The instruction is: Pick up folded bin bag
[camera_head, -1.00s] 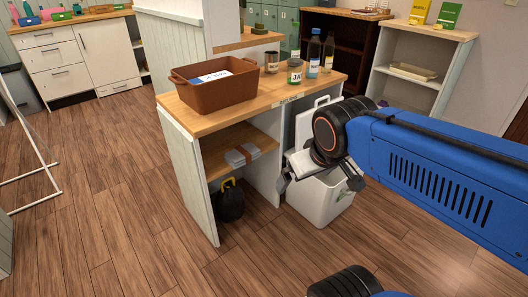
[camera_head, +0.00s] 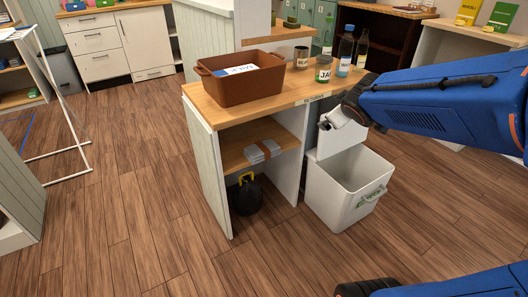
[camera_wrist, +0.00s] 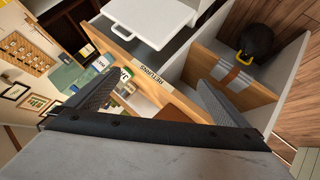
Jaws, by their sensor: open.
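A folded grey bundle with a brown band (camera_head: 263,152), which looks like the folded bin bag, lies on the middle shelf of the wooden-topped unit. It also shows in the wrist view (camera_wrist: 238,76), upper right beyond the fingers. My gripper (camera_head: 334,122) is to the right of the unit near the worktop's edge, apart from the bundle. In the wrist view its two fingers (camera_wrist: 152,98) are spread with nothing held between them. The bundle's far side is hidden.
A brown tub (camera_head: 240,88), jars and bottles stand on the worktop (camera_head: 285,98). A black rounded thing with a yellow handle (camera_head: 246,196) sits below the shelf. A white bin (camera_head: 346,190) with its lid raised stands right of the unit. Floor in front is clear.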

